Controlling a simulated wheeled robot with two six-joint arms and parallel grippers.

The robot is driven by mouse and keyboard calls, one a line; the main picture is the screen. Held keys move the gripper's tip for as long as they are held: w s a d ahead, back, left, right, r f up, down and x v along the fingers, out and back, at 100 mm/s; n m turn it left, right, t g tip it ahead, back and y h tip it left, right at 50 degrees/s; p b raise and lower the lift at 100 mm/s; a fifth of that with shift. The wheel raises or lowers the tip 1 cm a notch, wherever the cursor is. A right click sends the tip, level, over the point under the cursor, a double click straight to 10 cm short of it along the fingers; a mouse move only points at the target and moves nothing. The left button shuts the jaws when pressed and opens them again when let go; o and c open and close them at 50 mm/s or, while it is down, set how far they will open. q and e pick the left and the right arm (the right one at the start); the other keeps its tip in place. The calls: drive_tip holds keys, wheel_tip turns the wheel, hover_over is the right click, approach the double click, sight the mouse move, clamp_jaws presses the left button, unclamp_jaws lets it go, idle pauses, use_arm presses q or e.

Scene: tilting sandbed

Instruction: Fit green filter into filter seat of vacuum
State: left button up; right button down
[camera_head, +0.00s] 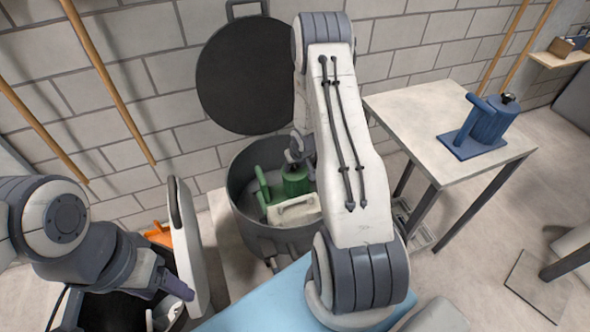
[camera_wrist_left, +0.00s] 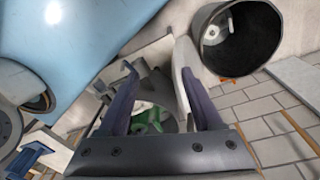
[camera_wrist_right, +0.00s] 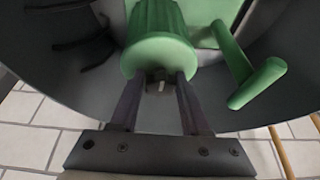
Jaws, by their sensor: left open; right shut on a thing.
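The green filter (camera_head: 295,180), a ribbed green cylinder with a side pipe and base plate, is inside a deep grey drum (camera_head: 245,215). My right gripper (camera_head: 303,150) reaches into the drum and is shut on the dark knob (camera_wrist_right: 158,76) at the end of the filter (camera_wrist_right: 160,50). A dark round container (camera_head: 100,312), seemingly the vacuum, stands at lower left, with a pale fitting (camera_wrist_left: 216,33) inside that may be the filter seat. A white round lid (camera_head: 188,245) stands upright beside it. My left gripper (camera_head: 178,285) is open by the lid; contact is unclear.
A pale box-like piece (camera_head: 294,210) is beside the filter in the drum. The drum's dark lid (camera_head: 245,75) stands open against the wall. A blue filter-like part (camera_head: 487,122) is on the side table (camera_head: 405,105). A light blue surface (camera_head: 262,303) lies in front.

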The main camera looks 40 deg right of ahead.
drive_tip(key=shift+s+f, duration=0.2)
drive_tip(key=shift+f, duration=0.25)
drive_tip(key=shift+c, duration=1.9)
unclamp_jaws()
drive_tip(key=shift+f, duration=0.1)
drive_tip(key=shift+s+d+r, duration=0.15)
drive_tip(key=shift+r, duration=0.1)
drive_tip(key=p+v, duration=0.3)
drive_tip(key=v, duration=0.8)
drive_tip(key=s+a+r+n+g, duration=0.1)
drive_tip(key=s+a+r+n, duration=0.1)
drive_tip(key=a+r, duration=0.7)
drive_tip(key=s+a+r+n, duration=0.25)
drive_tip(key=a+r, duration=0.25)
drive_tip(key=a, duration=0.8)
drive_tip(key=s+a+r+n+g, duration=0.1)
drive_tip(key=s+a+r+n, duration=0.1)
drive_tip(key=s, duration=0.4)
drive_tip(key=s+a+r+n+g+y, duration=0.1)
drive_tip(key=s+a+r, duration=0.1)
drive_tip(key=s+a, duration=0.3)
drive_tip(key=s+a+r+n+g+y, duration=0.1)
drive_tip(key=s+a+r+n, duration=0.1)
drive_tip(key=s, duration=0.6)
drive_tip(key=shift+a+r+n, duration=0.35)
drive_tip(key=shift+a+r, duration=0.15)
drive_tip(key=shift+a, duration=0.4)
